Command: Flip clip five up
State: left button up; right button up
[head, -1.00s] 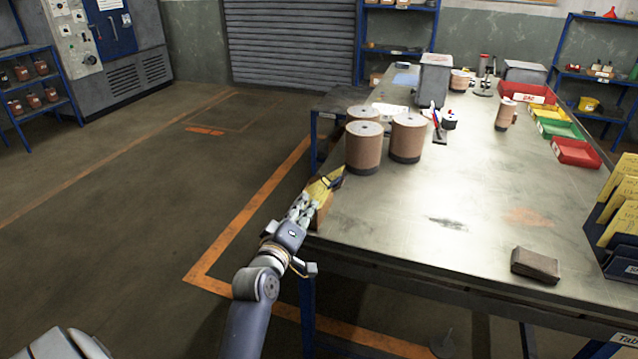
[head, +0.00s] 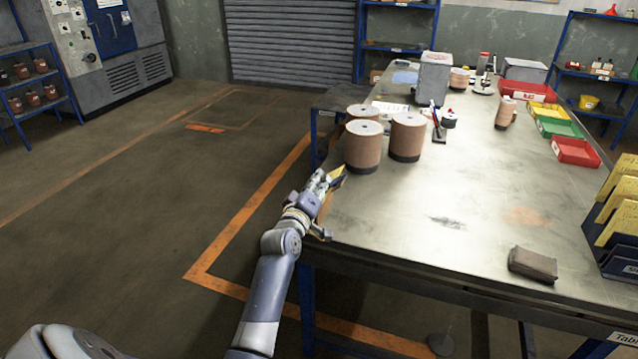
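My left gripper (head: 322,180) is at the left edge of the workbench, over a small yellow item (head: 338,181) with a dark part on it. The gripper and wrist hide most of that item, and a brown edge shows beside the wrist. I cannot tell whether the fingers touch it, or whether they are open or shut. No number five and no clearly readable clip shows in the head view. My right gripper is out of view.
Brown flap-disc stacks (head: 364,147) stand just beyond the gripper on the workbench (head: 440,195). A dark brown block (head: 533,264) lies near the front edge. Yellow cards in a dark holder (head: 616,215) stand at right, coloured bins (head: 576,152) behind. The middle of the bench is clear.

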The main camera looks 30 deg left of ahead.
pick_arm(q)
grip_shut()
